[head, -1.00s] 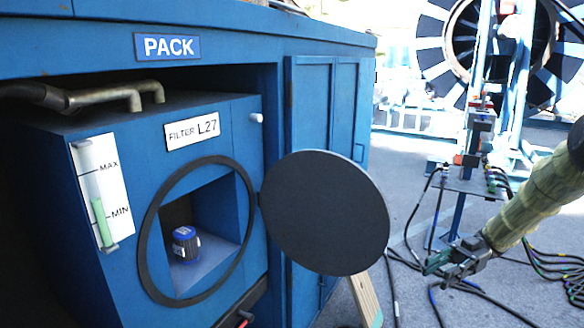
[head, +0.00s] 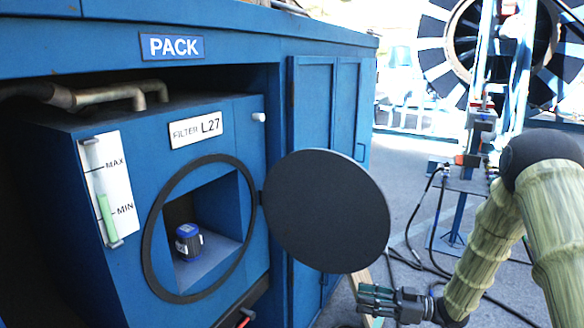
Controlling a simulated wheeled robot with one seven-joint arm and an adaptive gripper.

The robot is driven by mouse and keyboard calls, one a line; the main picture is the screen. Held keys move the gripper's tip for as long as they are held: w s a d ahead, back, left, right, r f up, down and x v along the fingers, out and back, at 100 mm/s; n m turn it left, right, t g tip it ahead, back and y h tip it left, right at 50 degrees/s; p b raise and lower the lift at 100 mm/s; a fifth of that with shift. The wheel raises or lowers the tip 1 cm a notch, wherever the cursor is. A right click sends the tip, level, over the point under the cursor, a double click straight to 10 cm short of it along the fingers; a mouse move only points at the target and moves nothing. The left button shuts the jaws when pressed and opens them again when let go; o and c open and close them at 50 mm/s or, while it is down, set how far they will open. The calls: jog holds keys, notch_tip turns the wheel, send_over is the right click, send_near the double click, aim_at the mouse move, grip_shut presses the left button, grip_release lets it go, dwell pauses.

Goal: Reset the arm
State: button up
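My arm reaches in from the right side of the head view, bent at a dark elbow joint. My gripper (head: 372,300) is low in the picture, below and to the right of the round black door, with its fingers pointing left. Nothing shows between its fingers, but they are small and I cannot tell whether they are open or shut. The round black door (head: 326,211) hangs open to the right of the filter housing. A blue-capped filter (head: 188,240) stands upright inside the round opening, well away from my gripper.
The blue cabinet (head: 325,100) with the PACK sign (head: 170,46) fills the left and middle. A level gauge (head: 108,188) is on the housing front. A large cable reel (head: 500,40) stands at the back right. Dark cables lie on the floor near my arm. A wooden piece shows behind my gripper.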

jog(key=s+a+f+m+t+h, duration=0.15)
jog(key=s+f+m+h, duration=0.35)
jog(key=f, duration=0.6)
jog(key=s+a+f+m+t+h, duration=0.1)
jog(key=s+f+m+t+h, duration=0.35)
jog(key=f, duration=0.65)
jog(key=s+d+f+m+g+h, duration=0.1)
jog(key=s+f+g+h, duration=0.1)
jog(key=s, duration=0.8)
jog(key=s+d+f+m+g+h, duration=0.2)
jog(key=s+f+g+h, duration=0.1)
jog(key=s, duration=0.8)
jog(key=s+d+f+m+g+h, duration=0.2)
jog(key=s+g, duration=0.3)
jog(key=s, duration=0.6)
jog(key=shift+d+f+h, duration=0.2)
jog(key=shift+f+h, duration=0.4)
jog(key=shift+h, duration=0.15)
